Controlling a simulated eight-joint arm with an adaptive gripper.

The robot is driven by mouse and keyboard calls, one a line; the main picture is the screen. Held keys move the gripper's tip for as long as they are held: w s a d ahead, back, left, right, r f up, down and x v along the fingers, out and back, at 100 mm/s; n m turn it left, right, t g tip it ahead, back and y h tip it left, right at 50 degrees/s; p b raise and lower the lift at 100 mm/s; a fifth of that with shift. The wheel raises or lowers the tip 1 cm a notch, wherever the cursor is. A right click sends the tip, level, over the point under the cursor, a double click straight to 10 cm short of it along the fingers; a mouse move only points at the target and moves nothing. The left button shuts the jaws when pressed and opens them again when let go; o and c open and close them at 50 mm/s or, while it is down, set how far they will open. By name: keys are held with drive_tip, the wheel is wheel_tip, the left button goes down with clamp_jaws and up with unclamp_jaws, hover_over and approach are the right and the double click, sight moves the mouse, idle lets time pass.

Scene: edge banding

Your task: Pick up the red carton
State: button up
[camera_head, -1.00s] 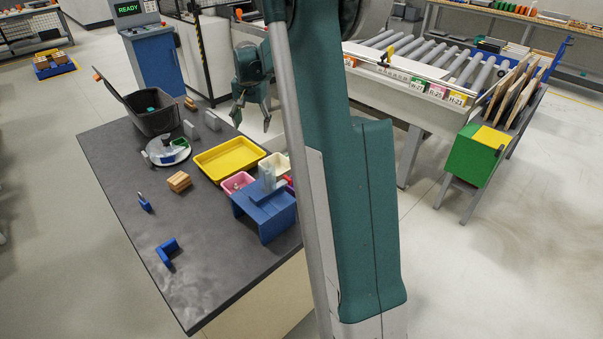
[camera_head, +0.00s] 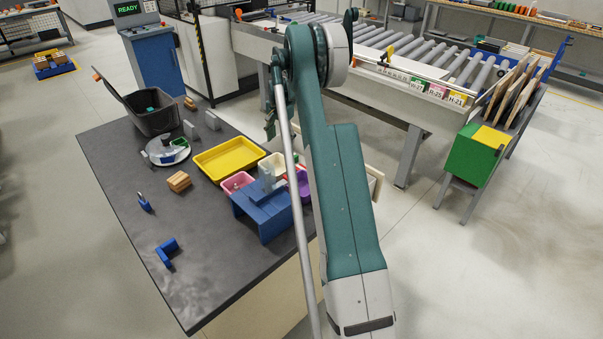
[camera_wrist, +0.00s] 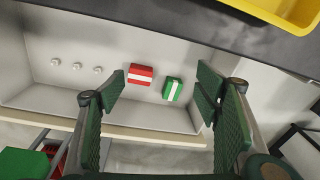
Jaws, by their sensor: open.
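The red carton (camera_wrist: 140,75), a small red box with a white stripe, lies in the wrist view inside a pale open drawer or bin, close to its front wall. A similar green carton (camera_wrist: 173,89) with a white stripe lies just right of it. My gripper (camera_wrist: 155,105) is open and empty, its two dark green fingers spread to the left and right of the cartons in the picture, above them and apart from them. In the head view my gripper (camera_head: 270,125) is partly hidden behind my arm beside the table's right edge.
The pale bin (camera_wrist: 40,70) also holds several small white round things. The dark table (camera_head: 120,200) carries a yellow tray (camera_head: 228,158), a blue stand (camera_head: 262,210) and a dark crate (camera_head: 155,115). A roller conveyor (camera_head: 400,45) stands behind.

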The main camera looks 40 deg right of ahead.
sight(301, 168)
drive_tip(key=d+f+m, duration=0.1)
drive_tip(key=d+f, duration=0.2)
drive_tip(key=f, duration=0.2)
drive_tip(key=s+d+f, duration=0.1)
drive_tip(key=d+f, duration=0.3)
drive_tip(key=f, duration=0.1)
drive_tip(key=s+d+f+m, duration=0.1)
drive_tip(key=d+f, duration=0.3)
drive_tip(key=f, duration=0.1)
drive_tip(key=shift+f+m+g+y, duration=0.3)
drive_tip(key=shift+f+g, duration=0.1)
drive_tip(key=shift+f, duration=1.3)
drive_tip(key=shift+s+f+b, duration=0.1)
drive_tip(key=shift+f+b, duration=0.6)
drive_tip(key=shift+f, duration=1.9)
drive_tip(key=shift+c, duration=0.3)
drive_tip(key=c, duration=0.9)
